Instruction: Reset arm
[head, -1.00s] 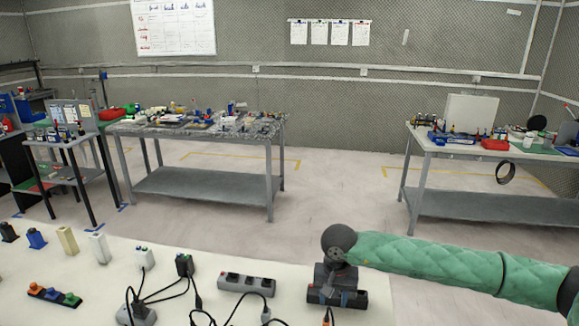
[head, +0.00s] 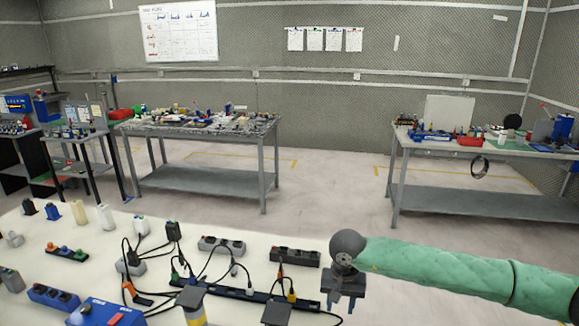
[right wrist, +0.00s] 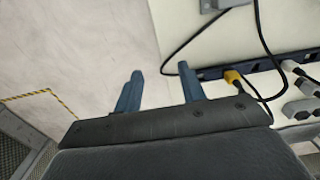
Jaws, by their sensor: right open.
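My right gripper (head: 342,306) is at the right edge of the white table (head: 330,225), its arm in a green sleeve coming in from the right. In the right wrist view its two blue fingers (right wrist: 157,88) stand apart with nothing between them. They are over the table edge and the floor. My left gripper does not show in any view.
Black power strips (head: 292,257) and cables lie on the table near the right gripper. A yellow plug (right wrist: 233,77) sits in a strip beside the fingers. A blue box (head: 100,312) is at the near left. Open floor (head: 335,180) lies beyond the table.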

